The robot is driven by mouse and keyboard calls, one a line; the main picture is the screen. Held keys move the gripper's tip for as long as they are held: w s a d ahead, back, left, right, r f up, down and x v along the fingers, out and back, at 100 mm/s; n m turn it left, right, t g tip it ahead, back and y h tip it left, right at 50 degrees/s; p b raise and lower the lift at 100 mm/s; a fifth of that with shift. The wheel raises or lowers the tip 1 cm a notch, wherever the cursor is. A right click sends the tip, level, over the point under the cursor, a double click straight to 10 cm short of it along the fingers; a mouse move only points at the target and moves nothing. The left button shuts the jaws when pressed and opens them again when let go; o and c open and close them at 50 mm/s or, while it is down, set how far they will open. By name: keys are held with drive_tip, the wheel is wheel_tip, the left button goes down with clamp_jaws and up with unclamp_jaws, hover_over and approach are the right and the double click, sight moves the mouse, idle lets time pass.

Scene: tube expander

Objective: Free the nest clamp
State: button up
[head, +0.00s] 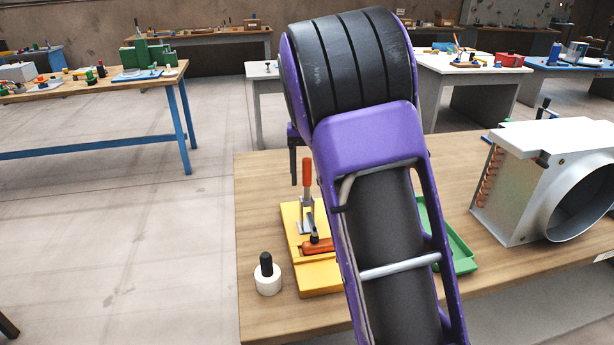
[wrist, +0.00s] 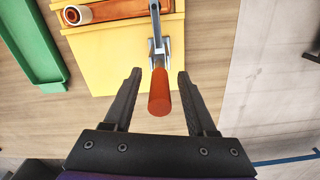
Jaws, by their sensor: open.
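The nest clamp has a red-orange handle (head: 307,172) that stands upright on a metal lever above the yellow fixture (head: 318,278). In the wrist view, the handle (wrist: 159,95) points toward the camera from its grey metal base (wrist: 158,47) on the yellow block (wrist: 105,65). My gripper (wrist: 160,74) is open, with one dark finger on each side of the handle and a visible gap on both sides. In the head view, only dark finger parts (head: 293,165) show at the left of my arm. An orange piece (head: 318,246) lies in the fixture, partly hidden by my arm.
A green tray (head: 459,250) lies right of the fixture. A white cylinder with a black knob (head: 268,280) stands at the front left. A large metal housing with a round opening (head: 545,180) occupies the right of the wooden table (head: 260,190). The table's left edge is near the fixture.

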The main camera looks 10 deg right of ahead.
clamp_jaws()
idle(0.3)
idle(1.2)
